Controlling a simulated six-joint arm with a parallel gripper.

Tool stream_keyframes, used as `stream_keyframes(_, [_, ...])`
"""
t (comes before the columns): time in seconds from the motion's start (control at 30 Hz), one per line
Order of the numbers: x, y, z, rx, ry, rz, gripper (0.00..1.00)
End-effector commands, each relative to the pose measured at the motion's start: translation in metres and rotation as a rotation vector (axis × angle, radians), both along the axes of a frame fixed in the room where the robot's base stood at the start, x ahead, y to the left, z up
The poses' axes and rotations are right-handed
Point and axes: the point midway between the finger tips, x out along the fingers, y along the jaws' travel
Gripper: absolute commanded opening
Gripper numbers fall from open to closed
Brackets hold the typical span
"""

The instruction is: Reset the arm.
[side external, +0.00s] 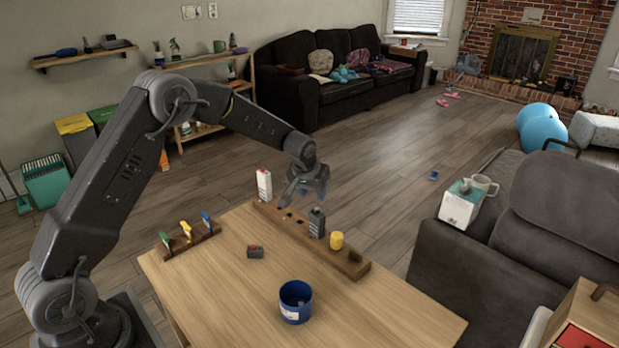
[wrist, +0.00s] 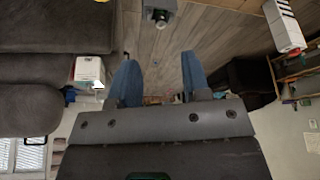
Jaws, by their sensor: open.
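My gripper (side external: 306,190) hangs over the far edge of the table, above and behind the wooden rack. Its two blue fingers stand apart in the wrist view (wrist: 160,80), with nothing between them. The wooden rack (side external: 350,266) holds a white bottle (side external: 264,184), a dark grey bottle (side external: 317,224) and a yellow cylinder (side external: 336,240); empty holes show between the two bottles. The grey bottle also shows in the wrist view (wrist: 160,14), at the top edge, and the white bottle (wrist: 284,24) at the top right.
A grey sofa (side external: 560,220) stands right of the table. The floor behind is mostly clear.

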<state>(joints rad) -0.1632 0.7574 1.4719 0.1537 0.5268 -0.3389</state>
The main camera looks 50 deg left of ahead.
Motion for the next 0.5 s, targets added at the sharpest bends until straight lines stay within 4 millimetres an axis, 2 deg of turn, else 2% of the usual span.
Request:
stream_keyframes(0.03, [-0.004, -0.002, 0.013, 0.001, -0.005, 0.0, 0.43])
stream_keyframes(0.2, [-0.015, -0.006, 0.041, 0.001, -0.004, -0.001, 0.43])
stream_keyframes(0.5, [-0.029, -0.012, 0.071, 0.001, -0.008, -0.008, 0.43])
